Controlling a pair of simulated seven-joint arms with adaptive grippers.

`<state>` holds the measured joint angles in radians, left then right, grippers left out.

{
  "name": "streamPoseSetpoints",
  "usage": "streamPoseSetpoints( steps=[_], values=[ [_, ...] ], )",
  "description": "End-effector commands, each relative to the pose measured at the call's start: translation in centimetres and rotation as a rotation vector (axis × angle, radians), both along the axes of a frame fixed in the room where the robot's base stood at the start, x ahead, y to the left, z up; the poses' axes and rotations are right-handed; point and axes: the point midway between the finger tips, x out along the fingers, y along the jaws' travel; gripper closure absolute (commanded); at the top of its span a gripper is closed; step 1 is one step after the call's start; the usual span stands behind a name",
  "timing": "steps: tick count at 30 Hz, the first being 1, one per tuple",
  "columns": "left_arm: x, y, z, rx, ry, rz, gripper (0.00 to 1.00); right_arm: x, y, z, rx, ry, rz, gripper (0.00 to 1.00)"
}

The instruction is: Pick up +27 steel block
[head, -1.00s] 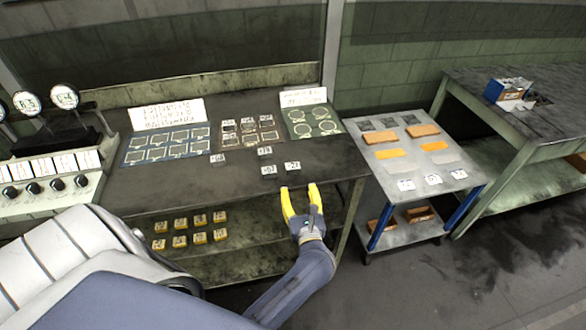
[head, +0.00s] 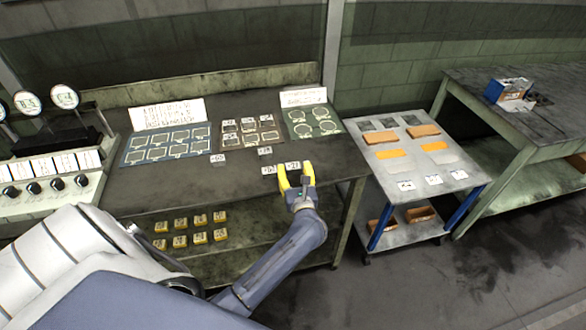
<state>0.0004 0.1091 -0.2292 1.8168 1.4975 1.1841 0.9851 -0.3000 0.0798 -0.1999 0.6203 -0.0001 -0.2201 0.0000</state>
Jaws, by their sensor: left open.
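Several small steel blocks with white number labels lie loose on the dark bench top. The block (head: 292,165) nearest my left gripper (head: 296,169) has a label that looks like 27, but its sign is too small to read surely. My left gripper has yellow fingers and is open. Its fingertips are on either side of this block in the picture, and I cannot tell whether they touch it. Another steel block (head: 269,170) is just left of the left finger. My right gripper is not in view.
More loose blocks lie behind, one at the middle (head: 265,151) and one further left (head: 218,160). Trays with outlined slots, such as the blue one (head: 128,158), stand at the back. Yellow blocks (head: 200,219) sit on the lower shelf. A grey cart (head: 440,187) stands right.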

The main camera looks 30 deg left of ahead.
Motion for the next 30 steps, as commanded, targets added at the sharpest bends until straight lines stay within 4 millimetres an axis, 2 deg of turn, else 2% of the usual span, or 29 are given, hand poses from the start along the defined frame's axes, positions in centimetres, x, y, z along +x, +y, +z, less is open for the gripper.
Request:
streamPoseSetpoints(
  steps=[6,13,27,30],
  values=[
    [1.6,1.4,0.0,0.001,0.0,0.0,0.46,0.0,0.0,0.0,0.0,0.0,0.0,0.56],
    [1.6,1.4,0.0,0.001,-0.001,0.0,0.46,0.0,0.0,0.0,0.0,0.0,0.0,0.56],
    [1.6,1.4,0.0,0.001,-0.001,0.0,1.0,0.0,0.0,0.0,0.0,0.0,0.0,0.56],
    [1.6,1.4,0.1,0.001,-0.001,0.0,1.0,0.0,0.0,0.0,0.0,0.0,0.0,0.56]
  ],
)
